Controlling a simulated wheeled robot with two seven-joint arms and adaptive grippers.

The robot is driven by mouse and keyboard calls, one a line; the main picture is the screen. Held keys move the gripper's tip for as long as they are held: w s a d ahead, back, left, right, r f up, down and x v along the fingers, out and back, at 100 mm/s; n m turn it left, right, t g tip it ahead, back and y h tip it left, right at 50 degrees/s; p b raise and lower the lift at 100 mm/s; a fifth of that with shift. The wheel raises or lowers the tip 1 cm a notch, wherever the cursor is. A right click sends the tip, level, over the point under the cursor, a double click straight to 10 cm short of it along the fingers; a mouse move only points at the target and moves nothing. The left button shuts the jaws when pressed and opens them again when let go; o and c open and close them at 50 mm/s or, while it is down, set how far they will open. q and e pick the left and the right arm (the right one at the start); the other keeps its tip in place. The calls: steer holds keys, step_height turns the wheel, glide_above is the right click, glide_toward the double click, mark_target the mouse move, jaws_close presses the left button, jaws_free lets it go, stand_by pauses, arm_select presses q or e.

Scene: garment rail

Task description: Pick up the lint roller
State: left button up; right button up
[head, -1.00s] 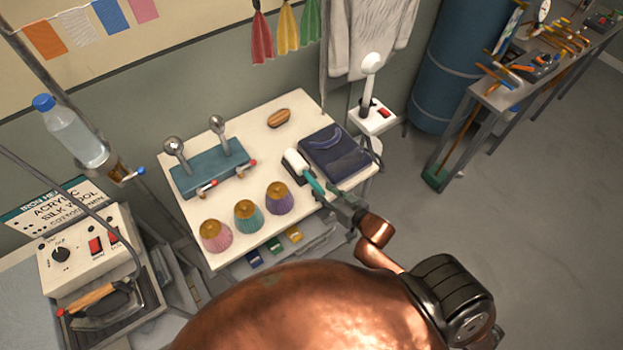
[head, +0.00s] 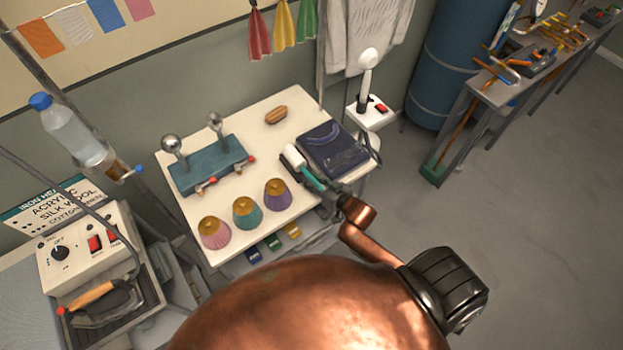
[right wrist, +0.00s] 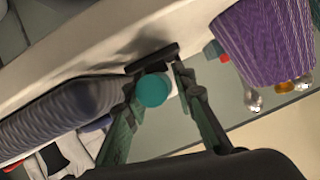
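The lint roller has a white roller head (head: 292,157) and a teal handle (head: 309,178). It lies on the white table, between the dark folded garment and the purple pleated cup. My right gripper (head: 328,192) is at the handle's near end. In the right wrist view the handle shows end-on as a teal disc (right wrist: 153,90), between the two green fingers of my right gripper (right wrist: 160,80). The left finger is very close to it and a thin gap shows at the right finger, so the gripper looks open around it. My left gripper is not in view.
The folded dark garment (head: 335,148) lies close behind the roller. Pink, teal and purple pleated cups (head: 277,195) stand to the left. A brown brush (head: 276,115) and a teal stand (head: 207,165) are farther back. A white steamer-like device (head: 368,85) stands beyond the table's right side.

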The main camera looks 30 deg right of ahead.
jaws_close()
stand_by(0.3)
